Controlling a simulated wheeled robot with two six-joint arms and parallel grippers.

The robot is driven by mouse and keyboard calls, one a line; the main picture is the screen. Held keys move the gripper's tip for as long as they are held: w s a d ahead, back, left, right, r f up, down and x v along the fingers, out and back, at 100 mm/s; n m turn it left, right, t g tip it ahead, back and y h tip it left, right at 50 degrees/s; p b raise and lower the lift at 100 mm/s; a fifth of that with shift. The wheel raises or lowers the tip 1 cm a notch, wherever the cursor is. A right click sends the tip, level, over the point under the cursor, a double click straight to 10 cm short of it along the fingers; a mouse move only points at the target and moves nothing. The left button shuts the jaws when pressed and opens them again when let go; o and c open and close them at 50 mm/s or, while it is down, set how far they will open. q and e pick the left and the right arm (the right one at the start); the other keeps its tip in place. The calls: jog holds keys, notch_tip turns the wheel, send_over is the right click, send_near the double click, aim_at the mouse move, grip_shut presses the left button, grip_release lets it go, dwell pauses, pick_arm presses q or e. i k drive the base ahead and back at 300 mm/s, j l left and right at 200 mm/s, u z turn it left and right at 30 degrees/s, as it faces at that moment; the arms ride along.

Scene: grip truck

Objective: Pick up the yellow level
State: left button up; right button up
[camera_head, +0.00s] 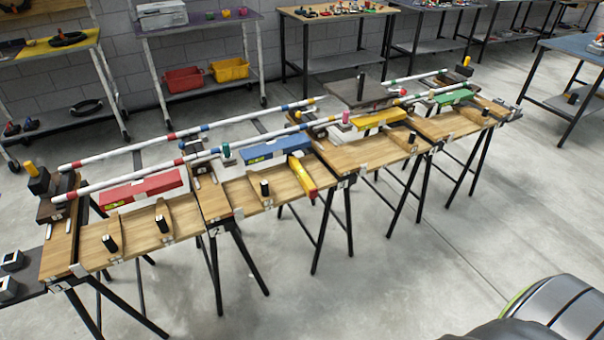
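A narrow yellow bar with a reddish near end, which looks like the yellow level (302,176), lies crosswise on the wooden workbench (232,196), its near end at the bench's front edge. It is right of a thick blue block (262,150). A thicker yellow block (376,119) sits farther right along the bench row. Neither of my grippers is in view, so I cannot tell how they stand relative to the level.
A red block (146,188) and a green block (453,97) also sit on the benches. Striped poles (110,189) run along the back. Black upright handles (264,187) stand near the front edge. Splayed black legs reach out below. The floor in front (420,260) is clear.

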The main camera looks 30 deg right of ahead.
aim_at(311, 191)
jog(key=i+l, duration=0.15)
jog(key=l, duration=0.3)
jog(key=i+l+u, duration=0.15)
jog(key=l, duration=0.7)
jog(key=i+l+u, duration=0.15)
jog(key=l, duration=0.35)
jog(key=i+l, duration=0.1)
jog(key=l, duration=0.35)
